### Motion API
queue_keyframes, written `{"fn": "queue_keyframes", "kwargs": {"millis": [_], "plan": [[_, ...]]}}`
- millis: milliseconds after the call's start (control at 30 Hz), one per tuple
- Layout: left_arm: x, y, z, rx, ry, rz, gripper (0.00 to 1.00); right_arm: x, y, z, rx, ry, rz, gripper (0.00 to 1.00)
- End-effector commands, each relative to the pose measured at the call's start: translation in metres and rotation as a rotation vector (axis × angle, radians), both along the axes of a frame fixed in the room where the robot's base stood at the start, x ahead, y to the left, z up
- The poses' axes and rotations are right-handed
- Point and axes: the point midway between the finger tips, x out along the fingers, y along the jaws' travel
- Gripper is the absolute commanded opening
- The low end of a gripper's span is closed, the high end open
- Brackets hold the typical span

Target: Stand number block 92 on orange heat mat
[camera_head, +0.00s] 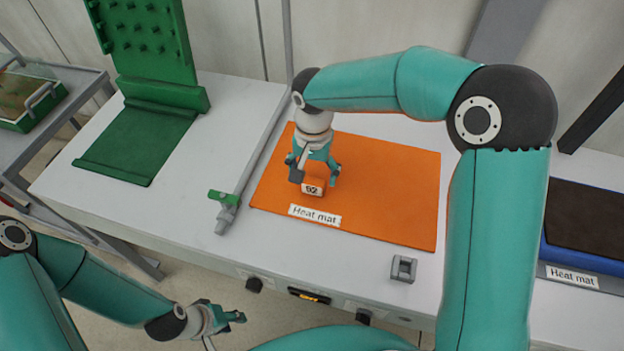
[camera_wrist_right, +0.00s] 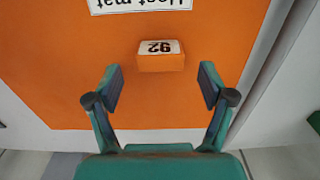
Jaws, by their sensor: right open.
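The number block 92 (camera_head: 313,187) is a small orange block with a white label reading 92. It stands on the orange heat mat (camera_head: 390,190), just behind the mat's "Heat mat" label. In the right wrist view the block (camera_wrist_right: 161,60) sits on the mat (camera_wrist_right: 60,70), ahead of and between the fingertips. My right gripper (camera_head: 313,172) is open above and around the block in the head view, with a clear gap on both sides in the wrist view (camera_wrist_right: 160,88). My left gripper (camera_head: 228,318) is low in front of the bench, empty; its finger spacing is unclear.
A green pegboard stand (camera_head: 145,110) is at the back left of the white bench (camera_head: 110,205). A grey pipe with a green valve (camera_head: 224,198) runs left of the mat. A small grey bracket (camera_head: 403,268) lies in front. A dark-topped blue heat mat (camera_head: 590,225) is at right.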

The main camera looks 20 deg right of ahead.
Motion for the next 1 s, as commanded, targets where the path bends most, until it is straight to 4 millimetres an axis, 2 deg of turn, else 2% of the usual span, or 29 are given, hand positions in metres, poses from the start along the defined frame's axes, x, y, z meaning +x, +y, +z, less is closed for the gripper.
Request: {"fn": "queue_keyframes", "kwargs": {"millis": [33, 200, 400, 567, 1000], "plan": [[0.0, 0.0, 0.0, 0.0, 0.0, 0.0, 0.38, 0.001, 0.0, 0.012, 0.001, -0.006, -0.001, 0.81], [0.0, 0.0, 0.0, 0.0, 0.0, 0.0, 0.38, 0.001, 0.0, 0.047, 0.001, -0.006, 0.0, 0.81], [0.0, 0.0, 0.0, 0.0, 0.0, 0.0, 0.38, 0.0, 0.0, 0.074, 0.001, -0.002, 0.0, 0.81], [0.0, 0.0, 0.0, 0.0, 0.0, 0.0, 0.38, 0.0, 0.0, 0.082, 0.001, 0.0, 0.001, 0.81], [0.0, 0.0, 0.001, 0.0, 0.0, 0.0, 0.38, 0.0, 0.0, 0.082, 0.001, 0.001, 0.0, 0.81]]}}
